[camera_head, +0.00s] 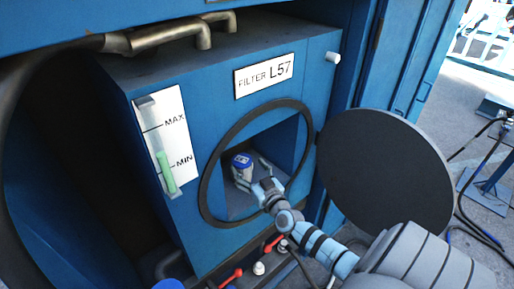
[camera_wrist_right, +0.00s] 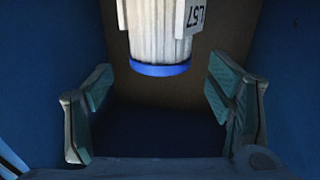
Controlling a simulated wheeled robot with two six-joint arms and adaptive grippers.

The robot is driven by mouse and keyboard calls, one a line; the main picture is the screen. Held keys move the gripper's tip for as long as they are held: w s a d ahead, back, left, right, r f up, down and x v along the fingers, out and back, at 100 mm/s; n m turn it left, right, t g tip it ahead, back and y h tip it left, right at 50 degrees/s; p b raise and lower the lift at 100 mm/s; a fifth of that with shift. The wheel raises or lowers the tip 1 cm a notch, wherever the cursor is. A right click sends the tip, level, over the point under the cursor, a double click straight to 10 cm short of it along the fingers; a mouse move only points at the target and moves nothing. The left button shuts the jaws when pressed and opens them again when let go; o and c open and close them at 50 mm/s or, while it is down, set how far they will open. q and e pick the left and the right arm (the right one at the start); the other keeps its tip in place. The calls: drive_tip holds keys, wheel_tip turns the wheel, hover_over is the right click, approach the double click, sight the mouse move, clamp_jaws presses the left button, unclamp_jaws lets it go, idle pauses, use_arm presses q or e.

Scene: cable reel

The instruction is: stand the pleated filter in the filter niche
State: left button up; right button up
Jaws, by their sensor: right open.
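The pleated filter (camera_head: 241,172) stands upright inside the square filter niche (camera_head: 289,146), with its blue cap (camera_head: 241,160) on top. In the right wrist view the filter (camera_wrist_right: 157,35) shows white pleats, a blue end band and an upside-down L57 tag (camera_wrist_right: 194,15). My right gripper (camera_head: 256,177) reaches into the niche from the front. In the wrist view its two fingers (camera_wrist_right: 160,82) are spread wide, with the filter just beyond the fingertips and nothing between them. The filter's base is partly hidden by a finger in the head view. My left gripper is out of view.
A dark round ring (camera_head: 205,183) frames the niche opening. A round dark door (camera_head: 385,170) stands open at the right, close to my right arm. A FILTER L57 sign (camera_head: 264,75) is above. Red-handled valves (camera_head: 232,278) sit below, and a level gauge (camera_head: 162,150) is at left.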

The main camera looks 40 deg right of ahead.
drive_tip(key=p+v, duration=0.1)
drive_tip(key=v, duration=0.7)
drive_tip(key=s+a+f+n+g+y, duration=0.1)
drive_tip(key=s+a+f+g, duration=0.15)
drive_tip(key=s+f, duration=0.45)
drive_tip(key=s+a+f+g, duration=0.1)
drive_tip(key=s+f+g, duration=0.15)
drive_tip(key=f, duration=0.85)
drive_tip(key=s+a+f+n+g+y, duration=0.1)
drive_tip(key=s+a+f+g, duration=0.2)
drive_tip(key=f, duration=0.6)
drive_tip(key=s+a+f+g, duration=0.2)
drive_tip(key=s+f, duration=0.2)
drive_tip(key=s, duration=0.4)
drive_tip(key=s+a+f+g, duration=0.2)
drive_tip(key=s+f+g, duration=0.1)
drive_tip(key=s, duration=0.6)
drive_tip(key=s+a+f+g+y, duration=0.1)
drive_tip(key=s+a+f+g, duration=0.1)
drive_tip(key=s+f, duration=0.3)
drive_tip(key=s+g, duration=0.1)
drive_tip(key=s, duration=0.2)
drive_tip(key=shift+s+n, duration=0.25)
drive_tip(key=shift+n, duration=0.15)
